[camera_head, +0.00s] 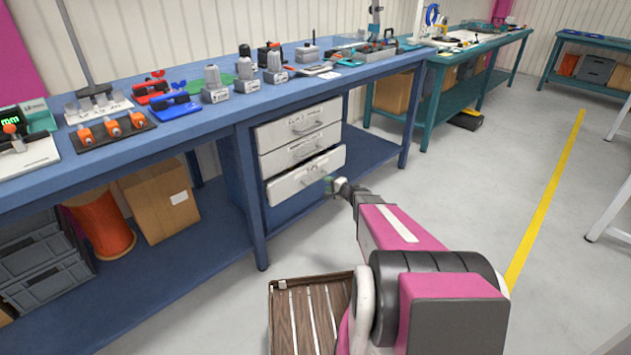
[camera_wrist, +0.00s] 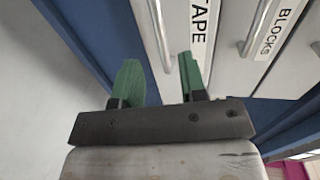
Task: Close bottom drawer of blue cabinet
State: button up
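The blue cabinet is a blue workbench (camera_head: 262,105) with a stack of white drawers under its top. The bottom drawer (camera_head: 290,184) stands partly out, its front ahead of the middle drawer (camera_head: 300,149) and the top drawer (camera_head: 297,122). My gripper (camera_head: 328,186) is at the right part of the bottom drawer's front, near its handle; contact cannot be told. In the wrist view my gripper (camera_wrist: 160,82) has its green fingers apart, with nothing seen held between them. White drawer fronts labelled TAPE (camera_wrist: 199,30) and BLOCKS (camera_wrist: 272,30) lie beyond the fingers.
A slatted wooden crate (camera_head: 310,310) stands on the floor beside my arm. A cardboard box (camera_head: 160,202) and an orange reel (camera_head: 102,226) sit on the lower shelf at left. The floor right of my arm is clear around a yellow line (camera_head: 548,200).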

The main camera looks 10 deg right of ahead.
aim_at(317, 179)
jog(key=x, duration=0.8)
grip_shut()
